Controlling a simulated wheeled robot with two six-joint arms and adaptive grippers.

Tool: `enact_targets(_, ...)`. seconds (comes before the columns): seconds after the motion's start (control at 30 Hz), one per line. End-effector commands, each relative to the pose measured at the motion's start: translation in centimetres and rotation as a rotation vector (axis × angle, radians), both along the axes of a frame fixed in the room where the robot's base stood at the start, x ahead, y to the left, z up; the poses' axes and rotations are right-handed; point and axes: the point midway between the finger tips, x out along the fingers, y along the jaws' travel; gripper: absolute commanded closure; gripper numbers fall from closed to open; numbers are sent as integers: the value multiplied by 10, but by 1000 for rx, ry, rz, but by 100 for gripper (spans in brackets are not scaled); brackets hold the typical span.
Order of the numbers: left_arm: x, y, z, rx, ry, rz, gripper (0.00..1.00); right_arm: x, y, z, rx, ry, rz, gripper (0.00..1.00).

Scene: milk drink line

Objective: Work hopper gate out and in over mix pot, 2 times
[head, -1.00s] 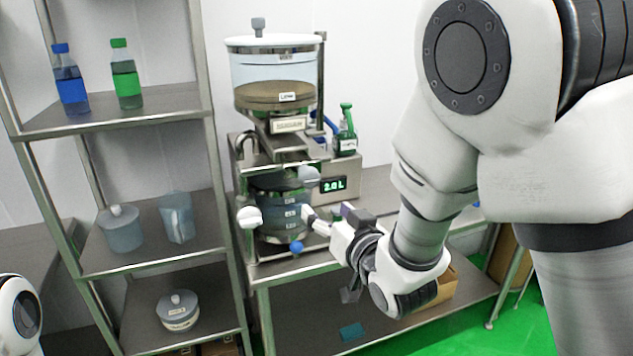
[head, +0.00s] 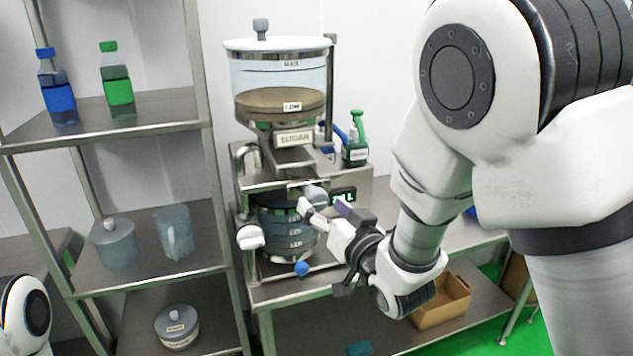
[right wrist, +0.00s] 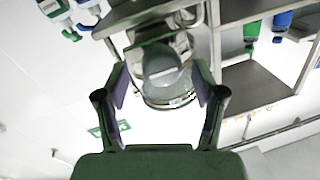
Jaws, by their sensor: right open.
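The sugar hopper (head: 280,95) is a clear drum with brown contents, above a metal chute. Below the chute, the hopper gate's grey rounded knob (head: 315,194) sticks out toward me. The clear mix pot (head: 285,228) with marked levels stands under it, partly hidden by my right gripper (head: 324,208). That gripper is open at the knob, just in front of and below it. I cannot tell how far out the gate is. My left gripper is out of view.
A white knob (head: 250,237) and a blue knob (head: 302,268) are near the pot. The left shelf (head: 150,118) holds bottles and containers. A cardboard box (head: 440,303) is on the lower shelf.

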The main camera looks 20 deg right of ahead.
Motion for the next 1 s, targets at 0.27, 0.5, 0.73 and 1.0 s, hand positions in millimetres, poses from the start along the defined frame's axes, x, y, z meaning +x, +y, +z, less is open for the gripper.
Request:
enact_targets(0.27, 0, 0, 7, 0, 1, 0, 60, 26, 5, -2, 0, 2, 1, 31)
enact_targets(0.5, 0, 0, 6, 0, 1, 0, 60, 26, 5, -3, 0, 1, 0, 53)
enact_targets(0.73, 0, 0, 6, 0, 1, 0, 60, 26, 5, -2, 0, 1, 0, 100)
enact_targets(1.0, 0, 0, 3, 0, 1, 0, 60, 62, 6, -3, 0, -2, 0, 100)
